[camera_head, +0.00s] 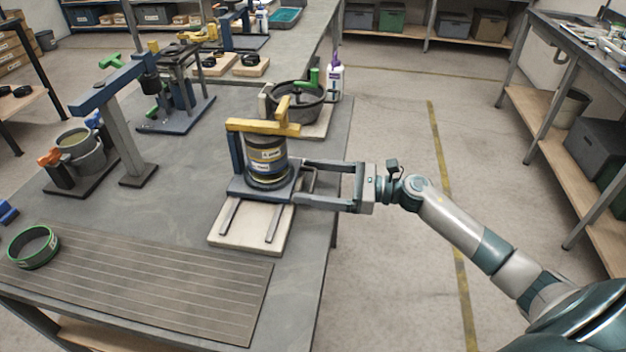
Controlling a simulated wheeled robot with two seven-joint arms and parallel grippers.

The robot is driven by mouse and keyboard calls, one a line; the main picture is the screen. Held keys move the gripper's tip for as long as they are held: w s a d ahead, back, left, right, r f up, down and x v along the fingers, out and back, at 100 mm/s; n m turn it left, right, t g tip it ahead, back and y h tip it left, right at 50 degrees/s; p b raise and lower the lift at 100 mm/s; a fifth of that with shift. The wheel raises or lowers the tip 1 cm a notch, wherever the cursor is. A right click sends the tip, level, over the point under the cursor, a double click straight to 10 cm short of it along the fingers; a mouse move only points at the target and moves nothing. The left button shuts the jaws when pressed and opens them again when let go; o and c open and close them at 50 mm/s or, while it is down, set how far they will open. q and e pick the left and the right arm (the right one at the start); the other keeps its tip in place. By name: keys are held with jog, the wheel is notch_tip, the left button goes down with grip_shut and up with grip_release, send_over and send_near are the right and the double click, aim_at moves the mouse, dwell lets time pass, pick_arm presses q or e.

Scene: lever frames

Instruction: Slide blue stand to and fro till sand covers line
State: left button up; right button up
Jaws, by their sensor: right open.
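The blue stand (234,190) has a flat base, a blue post and a yellow bar across its top. A dark canister with yellow bands (267,160) stands upright on its base. The stand sits at the far end of two grey rails (273,224) on a pale board (247,239). My right gripper (300,181) reaches in from the right, open, with its fingertips at the right side of the stand's base; whether they touch it I cannot tell. I cannot make out sand or a line in the canister. My left gripper is not in view.
A black bowl (296,103) on a pale board and a white bottle (334,77) stand just behind. A ribbed grey mat (150,290) with a green-rimmed ring (34,247) lies in front. A grey post with a blue arm (121,130) stands to the left.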

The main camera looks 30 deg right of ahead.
jog(key=c, duration=1.2)
jog(key=s+a, duration=0.1)
jog(key=s, duration=0.1)
jog(key=s+a, duration=0.2)
jog(key=s+a+p, duration=0.1)
jog(key=s, duration=0.1)
jog(key=shift+s+a, duration=0.15)
jog(key=shift+a, duration=0.15)
jog(key=shift+s+a, duration=0.2)
jog(key=shift+s, duration=0.05)
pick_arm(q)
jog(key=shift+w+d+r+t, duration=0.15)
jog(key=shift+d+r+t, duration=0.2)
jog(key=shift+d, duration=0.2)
pick_arm(e)
jog(key=shift+f, duration=0.1)
jog(key=o, duration=1.2)
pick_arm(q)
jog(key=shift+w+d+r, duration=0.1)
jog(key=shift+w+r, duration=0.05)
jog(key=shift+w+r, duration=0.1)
pick_arm(e)
jog(key=shift+d, duration=0.1)
